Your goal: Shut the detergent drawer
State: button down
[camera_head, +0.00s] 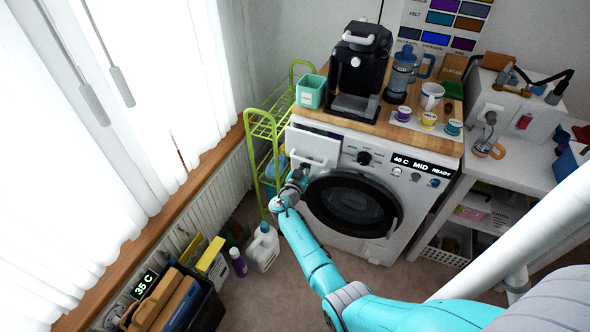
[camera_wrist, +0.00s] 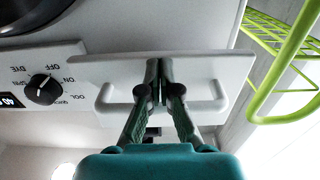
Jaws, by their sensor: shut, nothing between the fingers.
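The detergent drawer (camera_head: 313,148) is at the upper left of the washing machine's front. Its white front stands out from the machine, with a dark purplish gap behind its top edge. In the wrist view the drawer front (camera_wrist: 105,68) shows upside down with its white bar handle (camera_wrist: 212,106). My gripper (camera_head: 299,172) is in front of the drawer, low on it. In the wrist view my gripper (camera_wrist: 160,68) is shut and empty, its fingertips together against or just before the drawer front, between the handle's ends. Contact cannot be told.
The washing machine (camera_head: 378,160) has a round door and a dial (camera_wrist: 42,89) beside the drawer. A green rack (camera_head: 268,130) stands close on the left. A coffee machine (camera_head: 362,62) and mugs stand on the wooden top. Bottles (camera_head: 263,247) stand on the floor below.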

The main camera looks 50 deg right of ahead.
aim_at(311, 156)
jog(key=shift+w+d, duration=0.2)
jog(key=shift+d, duration=0.45)
jog(key=shift+x, duration=1.4)
jog(key=v, duration=0.9)
dwell(0.3)
